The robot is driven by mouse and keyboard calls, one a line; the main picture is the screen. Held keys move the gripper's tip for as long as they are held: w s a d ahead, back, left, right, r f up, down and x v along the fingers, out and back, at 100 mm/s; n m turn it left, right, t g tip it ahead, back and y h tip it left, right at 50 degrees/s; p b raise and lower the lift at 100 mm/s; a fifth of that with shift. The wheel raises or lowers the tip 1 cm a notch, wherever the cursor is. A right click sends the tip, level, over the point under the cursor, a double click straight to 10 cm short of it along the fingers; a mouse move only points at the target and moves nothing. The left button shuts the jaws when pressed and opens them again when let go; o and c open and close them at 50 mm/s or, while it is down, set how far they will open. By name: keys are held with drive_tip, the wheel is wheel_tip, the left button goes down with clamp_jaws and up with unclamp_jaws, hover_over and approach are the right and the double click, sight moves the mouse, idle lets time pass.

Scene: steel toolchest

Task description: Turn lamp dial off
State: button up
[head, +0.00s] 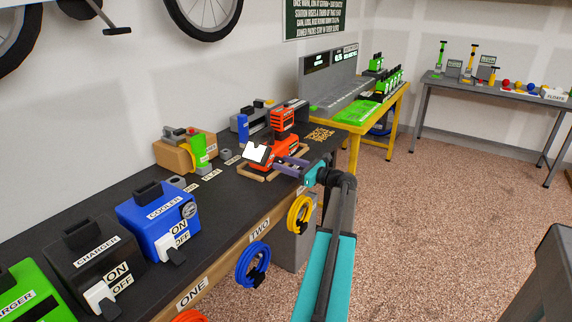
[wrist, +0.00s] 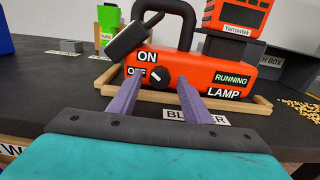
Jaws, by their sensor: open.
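The orange lamp (wrist: 222,72) stands in a wooden tray on the dark bench. Its black round dial (wrist: 156,75) has a white mark, with an ON label above and an OFF label at its left. I cannot tell exactly where the mark points. The RUNNING sign shows green letters. In the head view the lamp (head: 285,156) has a bright white panel (head: 257,152). My gripper (wrist: 157,84) is open and empty, its purple fingers on either side of the dial in the picture. I cannot tell if they touch it. My gripper also shows in the head view (head: 282,163).
A wooden tray rim (wrist: 265,108) runs in front of the lamp. A dark tilted lamp head (wrist: 133,36) hangs above the ON label. The blue cooler (head: 157,220) and black charger (head: 95,262) stand further left on the bench. The bench between cooler and lamp is mostly clear.

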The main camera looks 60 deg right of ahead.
drive_tip(key=c, duration=1.1)
drive_tip(key=shift+o, duration=0.2)
drive_tip(key=shift+n, duration=0.8)
drive_tip(key=o, duration=1.1)
drive_tip(key=shift+c, duration=0.2)
drive_tip(key=shift+s, duration=0.15)
drive_tip(key=s, duration=1.3)
drive_tip(key=shift+s, duration=0.35)
